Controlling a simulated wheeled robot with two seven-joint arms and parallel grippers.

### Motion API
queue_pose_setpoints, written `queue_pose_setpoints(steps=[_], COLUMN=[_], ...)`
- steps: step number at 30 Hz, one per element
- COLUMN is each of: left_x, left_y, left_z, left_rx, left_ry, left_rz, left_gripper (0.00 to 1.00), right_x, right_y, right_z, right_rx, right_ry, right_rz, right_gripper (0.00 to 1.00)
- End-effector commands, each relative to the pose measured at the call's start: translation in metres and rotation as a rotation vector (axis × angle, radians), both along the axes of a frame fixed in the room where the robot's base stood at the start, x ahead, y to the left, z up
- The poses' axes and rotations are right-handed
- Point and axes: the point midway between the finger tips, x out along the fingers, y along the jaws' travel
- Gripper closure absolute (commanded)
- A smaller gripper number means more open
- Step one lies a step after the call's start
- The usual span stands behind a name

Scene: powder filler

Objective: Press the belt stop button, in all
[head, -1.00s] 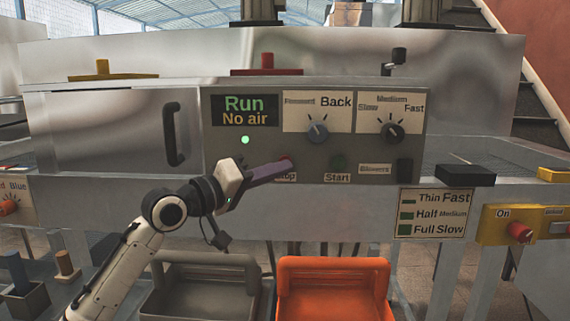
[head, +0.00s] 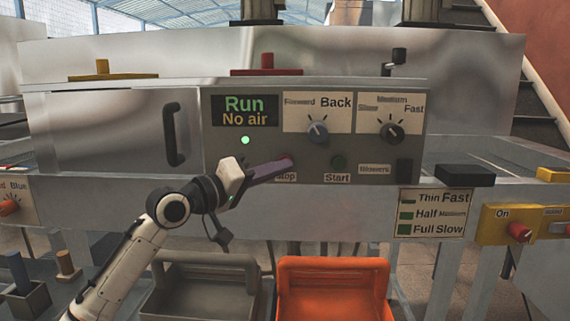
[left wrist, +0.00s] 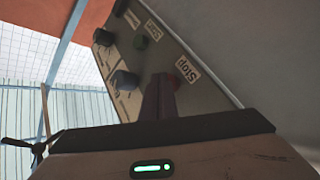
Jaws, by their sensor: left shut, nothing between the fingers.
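The red stop button (head: 285,160) is on the grey control panel (head: 232,185), above the "Stop" label (head: 288,177). My left gripper (head: 288,164) is shut and empty, and its fingertips are at the button, covering part of it. In the left wrist view the red button (left wrist: 187,70) shows just beyond the fingertips (left wrist: 162,80), beside its "Stop" label (left wrist: 188,69). I cannot tell whether the tips touch it or whether it is pressed in. The panel display (head: 244,111) reads "Run" and "No air", with a green lamp (head: 245,140) lit below. My right gripper is not in view.
A green start button (head: 338,162) is right of the stop button. Two knobs (head: 317,131) and (head: 392,132) sit above, and a black blowers switch (head: 404,171) is at the right. A grey bin (head: 200,300) and an orange bin (head: 333,300) stand below. A door handle (head: 173,135) projects at left.

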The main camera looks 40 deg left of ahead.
Motion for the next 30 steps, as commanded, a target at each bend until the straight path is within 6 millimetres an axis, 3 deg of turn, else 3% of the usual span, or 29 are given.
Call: queue_pose_setpoints(steps=[22,30], left_x=[0.0051,-0.0022], left_y=[0.0032,-0.0011], left_z=[0.0005,0.0008], left_rx=[0.001,0.000], left_ry=[-0.002,-0.001], left_rz=[0.000,-0.001], left_gripper=[1.00,1.00], right_x=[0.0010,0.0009], right_y=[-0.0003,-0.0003], right_z=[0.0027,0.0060], right_rx=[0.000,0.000], right_ry=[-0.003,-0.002], right_rz=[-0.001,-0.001], right_gripper=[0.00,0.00])
